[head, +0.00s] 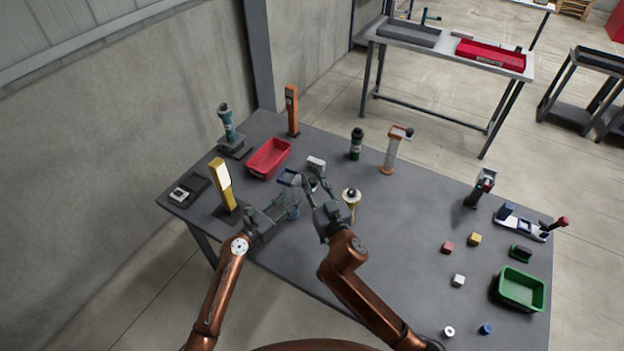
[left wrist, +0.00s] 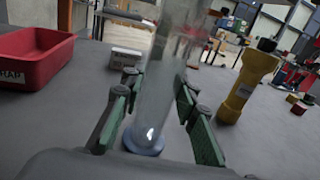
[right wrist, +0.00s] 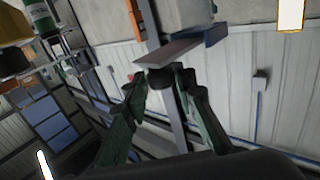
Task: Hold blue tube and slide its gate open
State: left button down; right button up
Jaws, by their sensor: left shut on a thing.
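The blue tube is a clear upright tube with a blue base (left wrist: 143,141) and a blue top frame (head: 290,177). My left gripper (head: 290,205) is shut on it, with one finger on each side of the clear wall in the left wrist view (left wrist: 160,95). My right gripper (head: 317,182) is beside the tube's top, on its right. In the right wrist view, its fingers (right wrist: 172,82) are apart just below a flat plate (right wrist: 180,48) with a blue part (right wrist: 215,34) beside it. Whether they touch the gate or its knob is unclear.
A yellow flashlight-shaped thing (head: 351,197) stands close to the right gripper. A white box (head: 316,165) is just behind it. A red bin (head: 269,158), a yellow post (head: 222,184) and an orange-framed tube (head: 391,152) stand nearby.

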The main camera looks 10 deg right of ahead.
jog(key=o, duration=0.4)
jog(key=shift+c, duration=0.2)
jog(key=shift+s, duration=0.1)
jog(key=v, duration=1.2)
jog(key=shift+d, duration=0.1)
pick_arm(q)
jog(key=c, duration=1.4)
grip_release()
jog(key=shift+c, duration=0.2)
jog(key=shift+s, duration=0.1)
